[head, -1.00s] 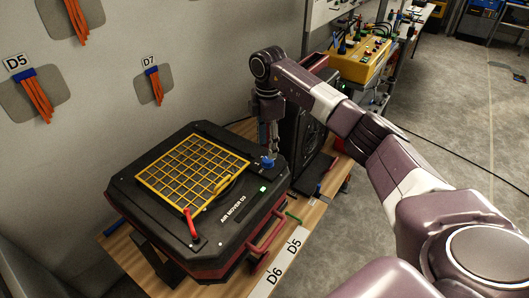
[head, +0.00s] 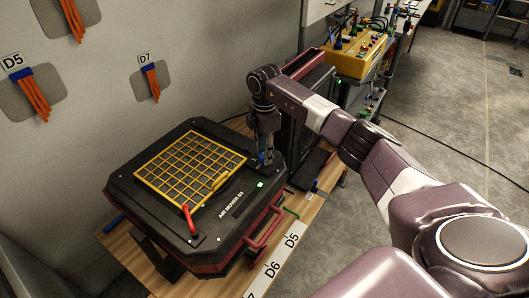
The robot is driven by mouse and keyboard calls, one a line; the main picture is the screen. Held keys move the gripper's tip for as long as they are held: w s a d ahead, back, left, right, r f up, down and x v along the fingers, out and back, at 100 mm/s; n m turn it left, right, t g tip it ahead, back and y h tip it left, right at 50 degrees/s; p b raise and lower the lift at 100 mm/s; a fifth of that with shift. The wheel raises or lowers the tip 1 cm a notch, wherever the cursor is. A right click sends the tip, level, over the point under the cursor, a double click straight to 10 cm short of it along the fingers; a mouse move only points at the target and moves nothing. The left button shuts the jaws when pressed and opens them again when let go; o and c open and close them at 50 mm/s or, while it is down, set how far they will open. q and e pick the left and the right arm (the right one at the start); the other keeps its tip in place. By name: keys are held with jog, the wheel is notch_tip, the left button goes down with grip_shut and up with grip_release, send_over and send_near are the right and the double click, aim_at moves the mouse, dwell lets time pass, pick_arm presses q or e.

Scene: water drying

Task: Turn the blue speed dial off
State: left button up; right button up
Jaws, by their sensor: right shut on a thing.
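The blue speed dial (head: 262,157) sits on the top right corner of the black air mover (head: 150,210), mostly hidden behind my right gripper. My right gripper (head: 264,160) points down at that corner from above, its fingers shut on the dial. A small green light (head: 260,185) glows on the machine just in front of the dial. The dial's pointer and markings cannot be made out. My left gripper is not in view.
A yellow grille (head: 190,168) and a red lever (head: 189,220) are on the machine's top. Red handles (head: 262,232) are at its front right. A black unit (head: 303,125) stands behind my right gripper. A yellow control box (head: 355,52) is farther back.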

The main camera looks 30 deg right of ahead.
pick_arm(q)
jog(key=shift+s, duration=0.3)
pick_arm(e)
jog(key=shift+c, duration=0.9)
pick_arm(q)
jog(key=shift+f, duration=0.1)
pick_arm(e)
jog(key=shift+n, duration=0.4)
jog(key=n+b, duration=0.1)
jog(key=n, duration=0.4)
jog(key=shift+n, duration=0.3)
jog(key=n+b, duration=0.1)
jog(key=n, duration=0.6)
jog(key=shift+w, duration=0.1)
jog(key=n+b, duration=0.1)
jog(key=n, duration=0.4)
jog(key=shift+r+n+b, duration=0.1)
jog(key=shift+n+b, duration=0.2)
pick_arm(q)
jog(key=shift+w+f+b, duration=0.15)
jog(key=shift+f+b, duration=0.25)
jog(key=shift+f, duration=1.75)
pick_arm(e)
jog(key=shift+n, duration=2.5)
jog(key=o, duration=1.2)
jog(key=shift+c, duration=0.2)
